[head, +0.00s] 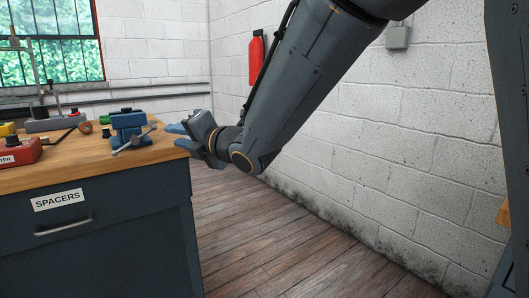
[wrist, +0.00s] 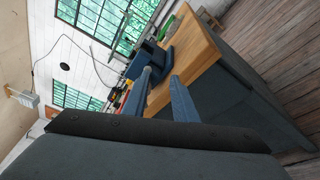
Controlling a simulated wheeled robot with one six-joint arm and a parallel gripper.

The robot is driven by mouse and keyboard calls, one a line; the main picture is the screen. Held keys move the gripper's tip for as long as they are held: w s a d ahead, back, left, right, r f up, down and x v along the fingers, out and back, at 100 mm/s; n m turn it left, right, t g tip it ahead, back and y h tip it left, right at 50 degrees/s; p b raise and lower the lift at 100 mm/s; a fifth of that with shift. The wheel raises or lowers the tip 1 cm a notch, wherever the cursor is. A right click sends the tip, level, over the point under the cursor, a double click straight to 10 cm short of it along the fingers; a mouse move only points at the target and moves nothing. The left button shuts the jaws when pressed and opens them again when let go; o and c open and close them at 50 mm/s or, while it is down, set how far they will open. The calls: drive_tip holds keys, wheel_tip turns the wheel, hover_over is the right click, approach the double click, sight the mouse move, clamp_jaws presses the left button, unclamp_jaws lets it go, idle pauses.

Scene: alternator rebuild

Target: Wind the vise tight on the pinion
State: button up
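The blue vise (head: 128,124) stands on the right end of the wooden bench, with its grey bar handle (head: 134,141) slanting across its front. In the wrist view the vise (wrist: 148,57) is beyond my fingertips. My gripper (head: 177,137) is just right of the vise, past the bench's right edge, its fingers pointing left toward the handle. In the wrist view the fingers (wrist: 162,83) are spread apart with nothing seen between them. I cannot make out a pinion in the vise jaws, or how tightly they are closed.
A red box (head: 20,152) sits at the bench's left front. The bench (head: 95,160) has a drawer labelled SPACERS. The floor right of it is clear. A red extinguisher (head: 256,58) hangs on the wall.

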drive_tip(key=s+d+f+m+g+h+p, duration=0.1)
drive_tip(key=s+d+f+m+h+p, duration=0.1)
drive_tip(key=d+m+h+p, duration=0.2)
drive_tip(key=s+d+f+m+g+h+p, duration=0.1)
drive_tip(key=d+m+h+p, duration=0.4)
drive_tip(key=d+m, duration=0.6)
drive_tip(key=shift+s+d+f+p, duration=0.6)
drive_tip(key=shift+d+f+p, duration=0.35)
drive_tip(key=shift+d, duration=1.95)
